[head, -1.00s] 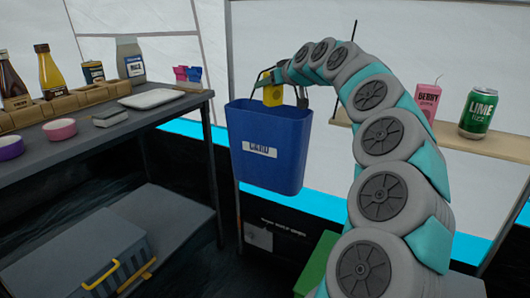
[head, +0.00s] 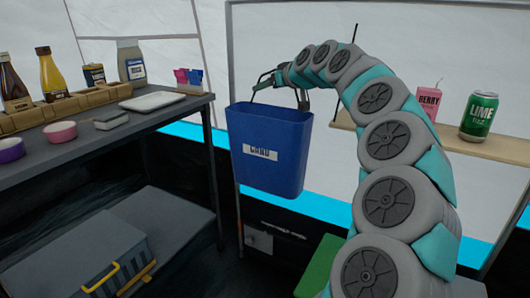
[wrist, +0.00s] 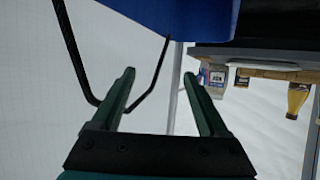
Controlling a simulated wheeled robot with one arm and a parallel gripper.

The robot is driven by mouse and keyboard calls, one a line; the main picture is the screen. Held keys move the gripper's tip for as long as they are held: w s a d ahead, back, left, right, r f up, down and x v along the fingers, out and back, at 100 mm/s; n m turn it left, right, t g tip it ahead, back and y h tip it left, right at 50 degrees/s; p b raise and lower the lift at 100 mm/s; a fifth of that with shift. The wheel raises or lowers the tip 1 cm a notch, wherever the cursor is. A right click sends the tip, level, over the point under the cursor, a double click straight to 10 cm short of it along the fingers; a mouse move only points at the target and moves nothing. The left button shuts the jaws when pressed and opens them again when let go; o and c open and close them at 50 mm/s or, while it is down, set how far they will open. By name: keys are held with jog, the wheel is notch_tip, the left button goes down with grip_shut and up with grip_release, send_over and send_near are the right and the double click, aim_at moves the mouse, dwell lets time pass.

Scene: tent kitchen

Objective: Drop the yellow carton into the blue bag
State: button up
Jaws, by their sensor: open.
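The blue bag (head: 265,160) hangs in mid-picture in the head view, open at the top, with a white label on its front and a dark wire handle. Its blue side also shows at the top of the wrist view (wrist: 180,14). My gripper (head: 275,79) is just above the bag's rim. The yellow carton is not visible in either view now. The inside of the bag is hidden by its front wall.
A dark table (head: 100,150) at left carries bottles, bowls, a white tray (head: 152,101) and a wooden rack. A shelf (head: 450,142) at right holds a pink berry carton (head: 428,102) and a green lime can (head: 479,117). A grey crate (head: 75,255) sits low at left.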

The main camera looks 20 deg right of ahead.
jog(key=a+v, duration=0.1)
jog(key=v, duration=0.6)
jog(key=shift+d, duration=0.5)
jog(key=shift+s, duration=0.1)
jog(key=s+a+f+n+g+y+p, duration=0.1)
jog(key=s+a+f+g, duration=0.2)
jog(key=s+a+f, duration=0.6)
jog(key=s+a+f+n+g+y+p, duration=0.15)
jog(key=s+a+g, duration=0.4)
jog(key=a, duration=0.75)
jog(key=s+f+m+g+h+p, duration=0.1)
jog(key=s+f+g, duration=0.1)
jog(key=s+f, duration=0.4)
jog(key=s+f+m+g+h, duration=0.1)
jog(key=s+f, duration=0.5)
jog(key=s, duration=0.9)
jog(key=s+d+f+m+g+h+p, duration=0.1)
jog(key=s+f, duration=0.4)
jog(key=s, duration=0.6)
jog(key=shift+s+f+m+g+h+p, duration=0.4)
jog(key=shift+m+g+h, duration=0.2)
jog(key=shift+g, duration=0.65)
jog(key=shift+w, duration=0.1)
